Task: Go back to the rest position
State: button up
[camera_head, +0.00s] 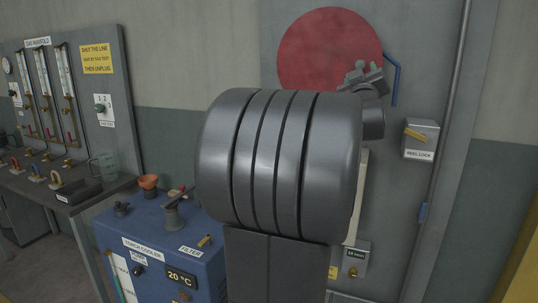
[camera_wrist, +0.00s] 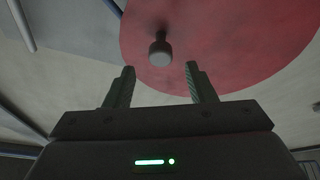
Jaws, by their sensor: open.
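My gripper (camera_head: 360,74) is at the upper right of the head view, in front of the large red disc (camera_head: 318,48) on the grey wall panel. In the wrist view my gripper (camera_wrist: 160,70) is open, its two fingers well apart with nothing between them. The red disc (camera_wrist: 222,38) fills much of the upper wrist view. A small grey knob on a dark stem (camera_wrist: 160,52) shows against it, beyond the fingertips and apart from them. Much of my arm is hidden in the head view.
A large dark ribbed form close to the camera hides the middle; I cannot tell whether it is mine. A blue torch cooler (camera_head: 185,257) stands lower left, a bench with gas manifold (camera_head: 70,90) far left. A reel lock box (camera_head: 419,138) and blue bar (camera_head: 391,78) are right.

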aim_at(360, 65)
jog(key=b+v, duration=0.2)
jog(key=v, duration=0.6)
jog(key=p+x, duration=0.4)
jog(key=x, duration=1)
jog(key=shift+r+p, duration=0.1)
jog(key=shift+p, duration=0.3)
jog(key=shift+w, duration=0.3)
jog(key=f+m+h+p, duration=0.1)
jog(key=m, duration=0.1)
jog(key=shift+s+a+f+m, duration=0.1)
jog(key=shift+f+m, duration=0.1)
jog(key=shift+m, duration=0.1)
jog(key=s+a+f+m+g+h+p, duration=0.1)
jog(key=s+a+f+m+g+h, duration=0.1)
jog(key=s+a+f+m+h, duration=0.2)
jog(key=s+a+f+m, duration=0.3)
jog(key=s+f+m, duration=0.1)
jog(key=s+f, duration=0.1)
jog(key=shift+s+f+p, duration=0.2)
jog(key=shift+p, duration=0.2)
jog(key=shift+a, duration=0.1)
